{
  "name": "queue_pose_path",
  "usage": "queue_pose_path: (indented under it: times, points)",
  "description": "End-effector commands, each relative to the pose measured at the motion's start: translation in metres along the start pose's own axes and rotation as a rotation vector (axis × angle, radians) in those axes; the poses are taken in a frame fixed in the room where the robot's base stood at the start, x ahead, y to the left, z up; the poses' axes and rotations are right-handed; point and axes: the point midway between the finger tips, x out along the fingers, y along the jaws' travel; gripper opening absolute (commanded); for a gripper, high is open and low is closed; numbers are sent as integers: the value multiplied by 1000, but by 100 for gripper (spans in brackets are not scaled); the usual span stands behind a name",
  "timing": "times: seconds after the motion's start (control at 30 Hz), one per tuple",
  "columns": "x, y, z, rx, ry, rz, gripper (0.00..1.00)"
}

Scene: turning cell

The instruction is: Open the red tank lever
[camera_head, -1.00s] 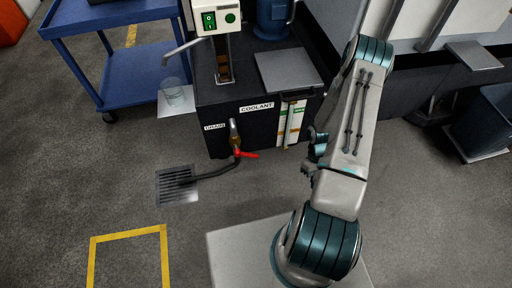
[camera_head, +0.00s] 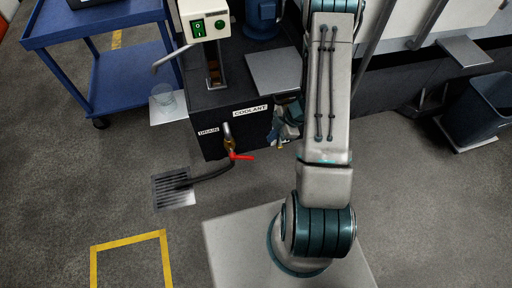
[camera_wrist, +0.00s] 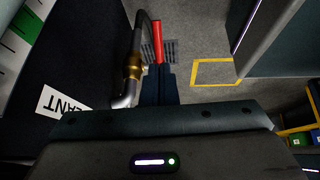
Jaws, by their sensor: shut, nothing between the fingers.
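The red lever (camera_head: 243,156) sits on the brass drain valve (camera_head: 229,144), low on the front of the dark coolant tank (camera_head: 265,132). It points to the right there. In the wrist view the red lever (camera_wrist: 158,30) shows just beyond the fingertips, beside the brass valve (camera_wrist: 134,66) and its pipe. My gripper (camera_wrist: 163,68) is shut and empty, its fingers pointing toward the lever. I cannot tell whether they touch it. In the head view my gripper (camera_head: 281,130) is to the right of the lever by the tank front, partly hidden by my arm.
A black hose runs from the valve to a floor grate (camera_head: 174,188). A blue cart (camera_head: 127,75) stands at the upper left. A grey bin (camera_head: 482,108) is at right. Floor before the tank is open.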

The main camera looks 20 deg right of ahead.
Motion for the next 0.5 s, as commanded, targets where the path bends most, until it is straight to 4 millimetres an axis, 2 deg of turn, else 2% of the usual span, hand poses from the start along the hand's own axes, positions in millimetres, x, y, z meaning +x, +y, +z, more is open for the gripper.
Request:
queue_pose_path:
  times: [0.17,0.5]
  points:
    - [23,-1,1,-4,3,-5,0]
    - [92,-1,4,0,2,-2,0]
